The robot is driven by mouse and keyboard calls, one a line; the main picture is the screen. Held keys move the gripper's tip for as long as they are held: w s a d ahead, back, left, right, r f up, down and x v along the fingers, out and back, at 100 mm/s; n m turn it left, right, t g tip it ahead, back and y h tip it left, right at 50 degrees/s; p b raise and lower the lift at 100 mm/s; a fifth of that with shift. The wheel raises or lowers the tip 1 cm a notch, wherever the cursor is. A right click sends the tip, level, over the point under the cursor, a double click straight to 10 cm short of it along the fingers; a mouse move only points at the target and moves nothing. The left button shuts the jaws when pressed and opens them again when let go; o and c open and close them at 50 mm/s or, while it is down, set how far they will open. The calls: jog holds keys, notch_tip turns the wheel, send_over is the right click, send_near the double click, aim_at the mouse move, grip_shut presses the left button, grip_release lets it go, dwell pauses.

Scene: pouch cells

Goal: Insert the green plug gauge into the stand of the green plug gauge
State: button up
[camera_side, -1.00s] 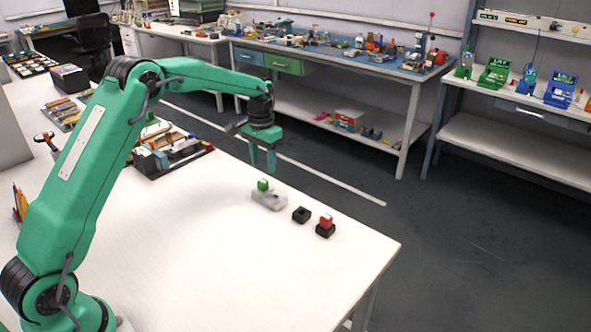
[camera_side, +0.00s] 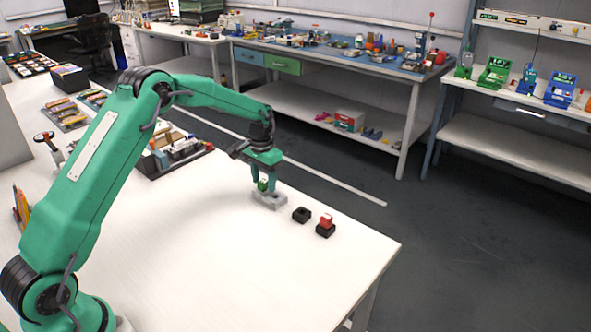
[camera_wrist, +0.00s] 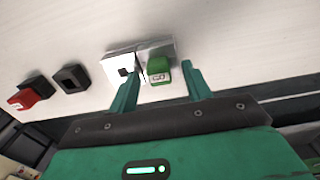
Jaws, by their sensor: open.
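The green plug gauge (camera_side: 263,184) stands upright in a pale grey two-part block (camera_side: 268,202). In the wrist view the green plug gauge (camera_wrist: 158,73) shows a marked face and sits in the right part of the block (camera_wrist: 119,66); the left part has a dark square opening. My gripper (camera_wrist: 160,70) is open, with one finger on each side of the green gauge and gaps visible. In the side view my gripper (camera_side: 264,186) is low over the block, pointing down. An empty black square stand (camera_side: 301,215) is right of the block.
A red plug gauge (camera_side: 326,219) sits in another black stand (camera_side: 326,231) near the table edge. A dark tray of assorted parts (camera_side: 172,152) lies behind left. The white table front (camera_side: 220,260) is clear.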

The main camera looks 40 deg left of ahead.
aim_at(264, 180)
dwell(0.5)
grip_shut()
jog(key=shift+r, duration=0.85)
notch_tip(264, 180, up, 2)
jog(key=shift+r, duration=0.2)
jog(key=s+d+r, duration=0.4)
jog(key=d+r, duration=0.3)
jog(key=d, duration=0.4)
jog(key=shift+f, duration=0.1)
jog(key=shift+w+d+f, duration=0.35)
jog(key=shift+w+d, duration=0.25)
jog(key=shift+w, duration=0.05)
jog(key=shift+w+d+f, duration=0.35)
jog(key=shift+w+d, duration=0.2)
jog(key=shift+w, duration=0.15)
jog(key=shift+w+d+f, duration=0.35)
jog(key=shift+w+d, duration=0.25)
jog(key=shift+w, duration=0.05)
